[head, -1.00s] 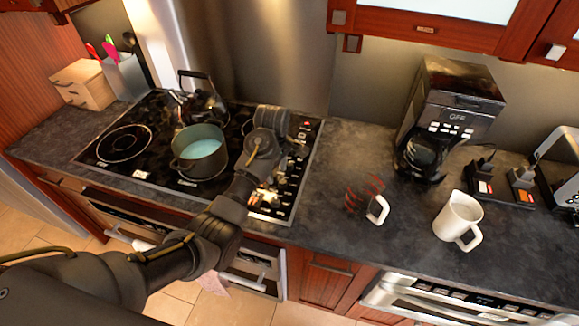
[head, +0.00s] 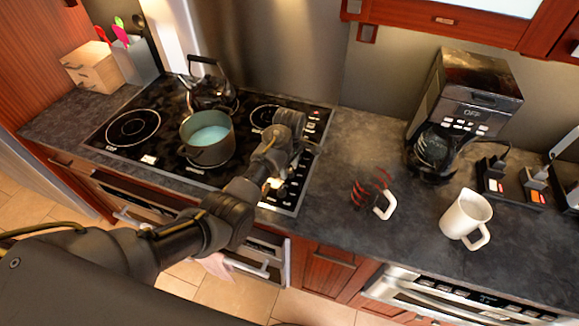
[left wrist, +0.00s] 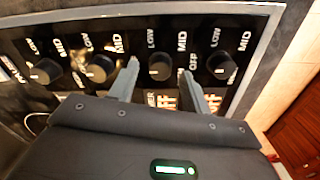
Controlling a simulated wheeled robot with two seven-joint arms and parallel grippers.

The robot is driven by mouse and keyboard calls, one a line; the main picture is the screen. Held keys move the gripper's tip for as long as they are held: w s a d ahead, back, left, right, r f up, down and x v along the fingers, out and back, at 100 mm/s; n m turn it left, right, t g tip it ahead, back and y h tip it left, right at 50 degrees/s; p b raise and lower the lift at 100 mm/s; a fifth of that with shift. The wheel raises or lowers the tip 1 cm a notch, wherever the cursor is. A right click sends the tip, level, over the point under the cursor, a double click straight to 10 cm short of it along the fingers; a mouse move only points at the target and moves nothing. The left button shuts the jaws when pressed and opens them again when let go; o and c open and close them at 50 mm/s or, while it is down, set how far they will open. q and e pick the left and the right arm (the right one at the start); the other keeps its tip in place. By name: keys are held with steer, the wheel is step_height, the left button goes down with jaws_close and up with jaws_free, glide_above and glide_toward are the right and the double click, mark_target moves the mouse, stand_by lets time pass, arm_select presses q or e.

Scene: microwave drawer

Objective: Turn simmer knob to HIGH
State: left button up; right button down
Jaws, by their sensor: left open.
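Black control knobs stand in a row on the cooktop's control panel. In the left wrist view one knob (left wrist: 160,66) lies between the two fingertips of my left gripper (left wrist: 162,71), with clear gaps on both sides. Printing below it is partly cut off, ending in "MER" beside "OFF", so I cannot tell surely that it is the simmer knob. LOW and MID are printed around the knobs. No HIGH label is readable. In the head view my left gripper (head: 292,158) is over the panel's right part, its fingers hard to see. My right gripper is out of view.
A green pot (head: 207,150) and a kettle (head: 211,90) stand on the cooktop (head: 115,150). A striped mug (head: 372,190), a white pitcher (head: 465,215) and a coffee maker (head: 465,95) stand to the right. Neighbouring knobs (left wrist: 100,67) (left wrist: 220,66) flank the gripper closely.

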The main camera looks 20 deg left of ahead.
arm_select(q)
steer(key=shift+d+f, duration=0.1)
steer(key=shift+f, duration=0.5)
steer(key=c, duration=1)
